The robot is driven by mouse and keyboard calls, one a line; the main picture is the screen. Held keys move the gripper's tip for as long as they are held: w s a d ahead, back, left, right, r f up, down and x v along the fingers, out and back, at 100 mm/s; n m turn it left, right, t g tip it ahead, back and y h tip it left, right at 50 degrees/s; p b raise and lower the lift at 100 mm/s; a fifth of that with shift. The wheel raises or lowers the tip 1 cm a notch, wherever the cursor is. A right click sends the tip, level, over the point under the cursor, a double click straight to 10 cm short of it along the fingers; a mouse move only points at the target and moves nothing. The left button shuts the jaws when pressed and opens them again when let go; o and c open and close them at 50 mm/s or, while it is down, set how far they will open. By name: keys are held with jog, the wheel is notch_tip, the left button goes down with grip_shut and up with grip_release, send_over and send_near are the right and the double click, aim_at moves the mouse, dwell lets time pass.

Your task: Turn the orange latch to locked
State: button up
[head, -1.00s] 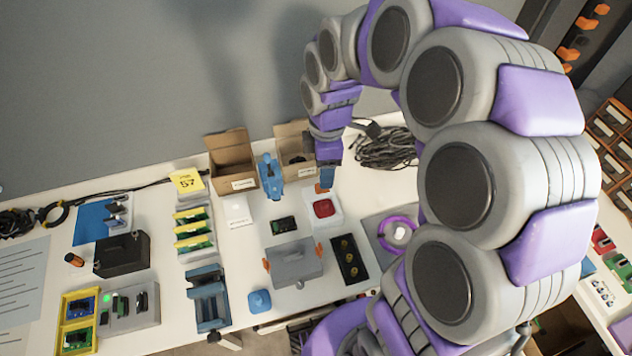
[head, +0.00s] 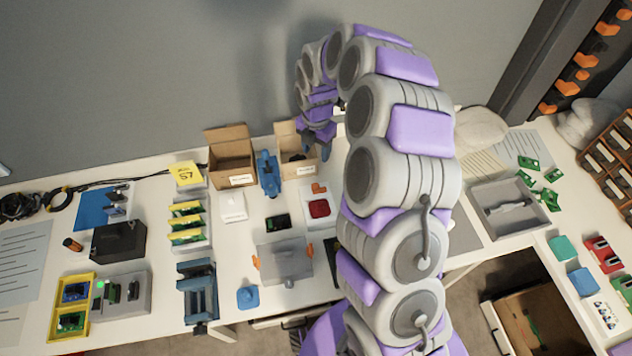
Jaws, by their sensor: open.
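A small orange piece (head: 319,188), which looks like a latch, sits at the back edge of a white fixture (head: 325,221) holding a red block (head: 319,208). Whether it is turned to locked cannot be told at this size. Two more orange tabs, a left one (head: 256,263) and a right one (head: 309,250), flank a grey box (head: 284,262) in front of the fixture. My gripper (head: 317,148) is open and empty, above and behind the fixture, in front of a cardboard box. It is apart from the orange piece.
Two open cardboard boxes, a left one (head: 231,172) and a right one (head: 284,140), stand at the back. A blue vise (head: 197,287) is at the front left. My arm hides the table right of the fixture.

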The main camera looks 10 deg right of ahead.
aim_at(315, 185)
jog(key=f, duration=0.5)
jog(key=f+b, duration=0.1)
jog(key=f, duration=0.5)
jog(key=f+b, duration=0.1)
jog(key=f, duration=0.4)
jog(key=shift+a+f, duration=0.25)
jog(key=shift+f, duration=0.15)
jog(key=shift+r, duration=0.1)
grip_shut()
